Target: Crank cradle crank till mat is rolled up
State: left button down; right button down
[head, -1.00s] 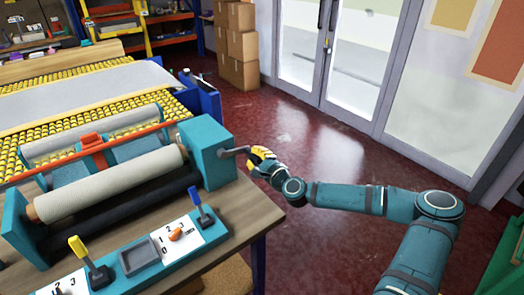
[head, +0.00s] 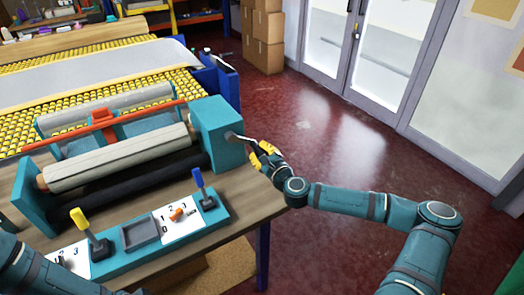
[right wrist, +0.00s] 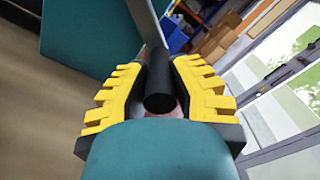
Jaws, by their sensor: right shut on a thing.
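The cradle (head: 217,128) is a teal frame on the wooden bench, with a cream mat roll (head: 115,163) lying between its end blocks. The crank (head: 240,138) sticks out from the right end block as a grey arm. My right gripper (head: 264,157), with yellow fingers, is at the outer end of the crank. In the right wrist view its yellow pads close on both sides of the black crank handle (right wrist: 160,92). Part of my left arm shows at the lower left of the head view; its gripper is out of the picture.
A control panel (head: 180,238) with yellow and blue levers lies along the bench's front. A dark roller (head: 130,196) lies in front of the roll. A yellow roller table (head: 30,125) stands behind. Red floor to the right is clear up to glass doors.

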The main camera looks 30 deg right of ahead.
jog(key=shift+f, duration=0.15)
jog(key=c, duration=0.8)
grip_release()
jog(key=shift+o, duration=0.2)
jog(key=s, duration=0.8)
jog(key=s+d, duration=0.1)
jog(key=s, duration=0.3)
